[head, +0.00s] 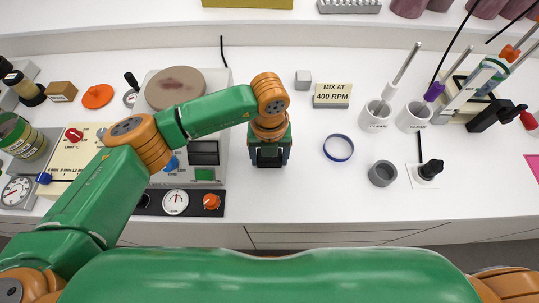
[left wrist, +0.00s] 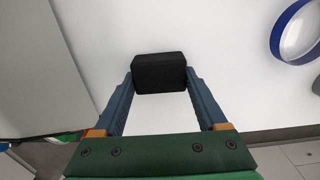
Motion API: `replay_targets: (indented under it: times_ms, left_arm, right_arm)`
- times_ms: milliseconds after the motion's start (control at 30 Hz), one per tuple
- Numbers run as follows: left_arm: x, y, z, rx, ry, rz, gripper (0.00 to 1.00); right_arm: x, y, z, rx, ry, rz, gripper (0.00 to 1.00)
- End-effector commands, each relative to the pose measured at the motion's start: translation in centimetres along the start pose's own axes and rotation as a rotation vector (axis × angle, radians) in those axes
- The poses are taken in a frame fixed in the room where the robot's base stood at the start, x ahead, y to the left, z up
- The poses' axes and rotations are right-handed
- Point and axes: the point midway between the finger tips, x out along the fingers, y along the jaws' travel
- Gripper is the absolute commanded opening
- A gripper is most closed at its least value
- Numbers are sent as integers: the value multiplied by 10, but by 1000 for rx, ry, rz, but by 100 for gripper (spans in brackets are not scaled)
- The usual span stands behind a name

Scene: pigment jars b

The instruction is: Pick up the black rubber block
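The black rubber block (left wrist: 160,72) sits between the two fingertips of my left gripper (left wrist: 160,82) in the left wrist view. Both blue fingers meet its sides with no gap that I can see, so the gripper looks shut on it. In the head view the left gripper (head: 269,157) points down over the white bench, left of the blue-rimmed ring. The dark block shows in part there, between the fingers. Whether the block touches the bench is hard to tell. My right gripper is not in view.
A hotplate device (head: 208,84) stands left of the gripper. The bench's front edge is close.

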Motion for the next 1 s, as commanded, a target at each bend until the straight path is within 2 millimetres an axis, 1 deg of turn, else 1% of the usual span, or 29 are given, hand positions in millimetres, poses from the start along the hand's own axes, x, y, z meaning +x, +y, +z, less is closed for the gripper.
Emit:
replay_targets:
  times_ms: [33, 133, 167, 367, 433, 533, 600, 667, 833, 900, 1000]
  left_arm:
    - [0, 0, 0, 0, 0, 0, 46]
    - [0, 0, 0, 0, 0, 0, 19]
    - [0, 0, 0, 0, 0, -1, 16]
    - [-1, 0, 0, 0, 0, -1, 16]
    - [-4, 0, 0, 0, -1, -2, 16]
    - [-15, -1, 1, 0, -3, -3, 16]
    - [-30, -1, 1, 3, -5, -3, 16]
    - [-42, -8, -10, 8, -5, -4, 16]
    - [-89, -28, -46, 11, -9, -2, 16]
    - [-96, -40, -68, 14, -7, -1, 16]
    - [-110, -54, -91, 10, -6, -1, 16]
  right_arm:
    - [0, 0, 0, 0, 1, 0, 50]
    - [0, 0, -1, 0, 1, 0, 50]
    - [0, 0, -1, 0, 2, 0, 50]
    - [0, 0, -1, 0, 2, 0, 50]
    - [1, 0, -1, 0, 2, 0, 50]
    - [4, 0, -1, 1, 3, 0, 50]
    - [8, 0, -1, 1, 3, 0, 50]
    - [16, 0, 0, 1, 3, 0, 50]
    - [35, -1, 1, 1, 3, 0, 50]
    - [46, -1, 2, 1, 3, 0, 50]
    - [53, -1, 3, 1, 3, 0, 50]
